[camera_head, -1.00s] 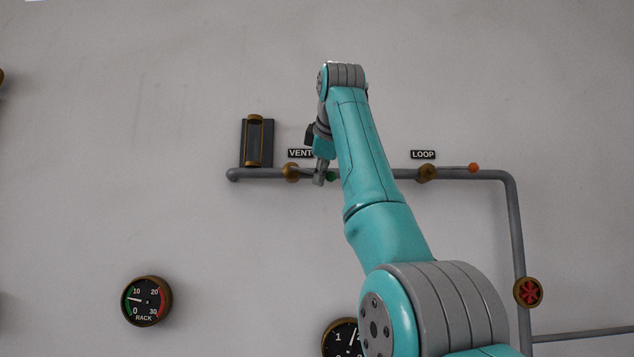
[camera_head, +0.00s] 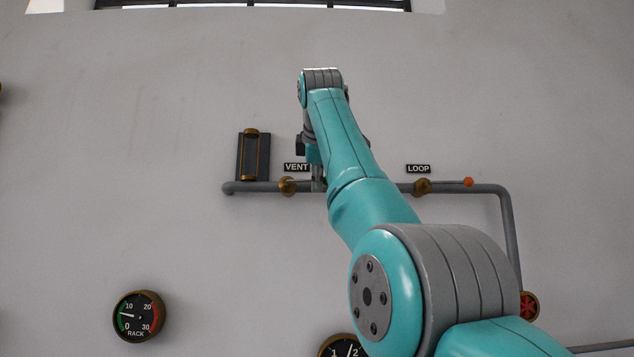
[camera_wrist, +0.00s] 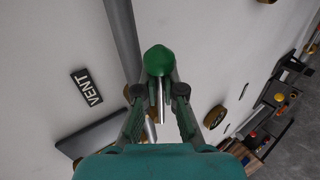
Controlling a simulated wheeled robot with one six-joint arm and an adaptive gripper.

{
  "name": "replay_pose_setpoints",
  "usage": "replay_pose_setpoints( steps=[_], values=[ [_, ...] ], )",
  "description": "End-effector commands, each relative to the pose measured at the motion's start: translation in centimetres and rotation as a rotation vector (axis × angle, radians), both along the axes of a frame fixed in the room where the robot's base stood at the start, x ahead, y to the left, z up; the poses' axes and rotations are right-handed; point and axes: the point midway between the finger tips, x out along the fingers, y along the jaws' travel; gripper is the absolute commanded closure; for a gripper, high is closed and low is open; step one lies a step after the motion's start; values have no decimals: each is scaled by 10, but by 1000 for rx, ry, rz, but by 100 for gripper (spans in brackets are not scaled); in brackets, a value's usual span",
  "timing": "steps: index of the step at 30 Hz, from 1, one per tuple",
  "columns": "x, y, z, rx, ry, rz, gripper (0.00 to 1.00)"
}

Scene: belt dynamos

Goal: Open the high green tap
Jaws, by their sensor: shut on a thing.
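The green-knobbed tap is the valve on the upper pipe under the VENT label. Its brass body (camera_head: 287,186) shows in the head view, left of my arm. Its rounded green knob (camera_wrist: 158,60) shows in the wrist view at the end of a metal lever. My gripper (camera_wrist: 158,91) is shut on this lever, with one fingertip on each side just behind the knob. In the head view the knob is hidden behind my arm. The lever appears to lie along the pipe, though its exact angle is hard to tell.
The LOOP valve (camera_head: 422,187), with an orange knob (camera_head: 468,182), sits on the same pipe to the right. A sight glass (camera_head: 252,156) stands at the pipe's left end. The RACK gauge (camera_head: 138,316) and a red wheel (camera_head: 529,306) are lower on the wall.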

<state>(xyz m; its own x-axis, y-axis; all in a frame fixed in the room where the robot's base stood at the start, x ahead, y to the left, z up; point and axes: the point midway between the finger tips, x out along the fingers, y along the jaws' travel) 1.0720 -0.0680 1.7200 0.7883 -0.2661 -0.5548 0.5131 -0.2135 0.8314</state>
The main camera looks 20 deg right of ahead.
Motion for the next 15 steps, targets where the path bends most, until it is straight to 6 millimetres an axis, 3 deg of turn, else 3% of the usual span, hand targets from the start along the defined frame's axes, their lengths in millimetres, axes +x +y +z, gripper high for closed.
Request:
replay_pose_setpoints(
  steps=[1, 2, 4, 15],
  values=[
    [0, -2, -1, -2, 2, -3, 100],
    [0, -2, -1, -2, 2, -3, 85],
    [0, -2, -1, -1, 2, -2, 68],
    [-3, 0, 3, 0, -3, -1, 66]
  ],
)
